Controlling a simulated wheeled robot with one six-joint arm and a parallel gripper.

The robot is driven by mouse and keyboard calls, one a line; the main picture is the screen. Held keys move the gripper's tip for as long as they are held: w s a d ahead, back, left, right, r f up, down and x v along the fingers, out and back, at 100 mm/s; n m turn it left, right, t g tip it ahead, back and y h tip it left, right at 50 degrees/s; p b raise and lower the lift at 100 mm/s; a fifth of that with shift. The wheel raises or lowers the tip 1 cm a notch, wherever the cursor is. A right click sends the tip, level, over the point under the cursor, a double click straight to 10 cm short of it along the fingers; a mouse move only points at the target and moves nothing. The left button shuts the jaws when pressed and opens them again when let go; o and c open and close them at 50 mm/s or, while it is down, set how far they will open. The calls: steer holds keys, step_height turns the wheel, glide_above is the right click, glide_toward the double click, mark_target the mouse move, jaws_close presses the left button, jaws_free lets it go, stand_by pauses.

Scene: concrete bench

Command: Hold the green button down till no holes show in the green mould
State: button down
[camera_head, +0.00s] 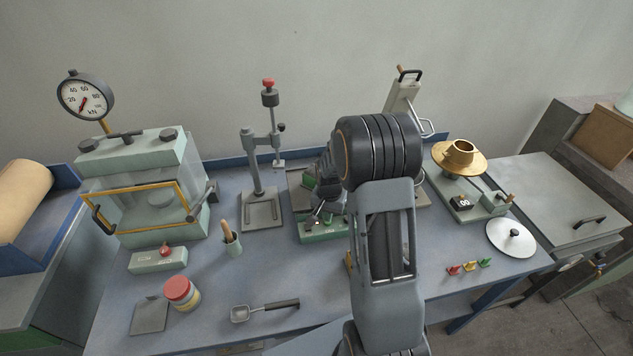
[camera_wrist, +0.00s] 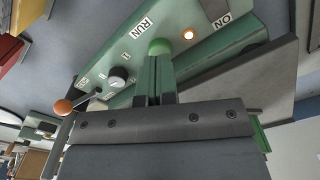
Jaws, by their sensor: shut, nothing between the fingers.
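The green button (camera_wrist: 160,46) sits on the face of a pale green control box (camera_wrist: 205,22), beside the RUN label. My gripper (camera_wrist: 157,62) is shut and empty, its fingertips right at the button and overlapping it in the wrist view. I cannot tell how far the button is pressed. In the head view my gripper (camera_head: 316,219) is over the same control box (camera_head: 325,233).

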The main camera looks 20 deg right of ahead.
steer(key=shift+f+b, duration=0.6)
steer(key=shift+f, duration=0.15)
steer(key=shift+f+b, duration=1.05)
steer(key=shift+f, duration=0.05)
steer(key=shift+s+a+f, duration=0.15)
steer(key=shift+s, duration=0.1)
stand_by(4.0)
step_height(320, 180, up, 6)
steer(key=p, duration=0.4)
steer(key=shift+w, duration=0.1)
steer(key=shift+r+p, duration=0.3)
steer(key=shift+p, duration=0.15)
steer(key=shift+w, duration=0.1)
stand_by(0.3)
